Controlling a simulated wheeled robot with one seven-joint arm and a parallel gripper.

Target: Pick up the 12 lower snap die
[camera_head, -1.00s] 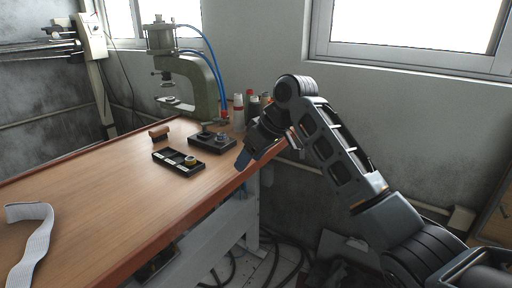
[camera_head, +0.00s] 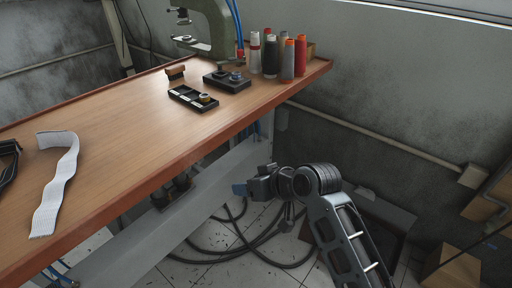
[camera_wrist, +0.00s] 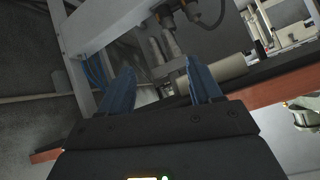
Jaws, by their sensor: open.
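A black slotted tray (camera_head: 180,93) lies on the wooden table and holds a small round brass-coloured die (camera_head: 205,98) at its right end. Behind it, a black block (camera_head: 214,81) carries a round grey die (camera_head: 235,76). Any size marks are too small to read, so I cannot tell which is the 12 lower snap die. My gripper (camera_head: 240,189) is below the table's front edge, well apart from both. In the wrist view its blue fingers (camera_wrist: 160,88) are spread and empty; no die is clearly visible there.
The table's front edge (camera_head: 180,158) lies between my gripper and the dies. A green press (camera_head: 217,25) stands behind them, with thread spools (camera_head: 271,58) to the right. A brown wooden block (camera_head: 175,72) and white elastic strip (camera_head: 60,180) are also on the table. Cables lie on the floor.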

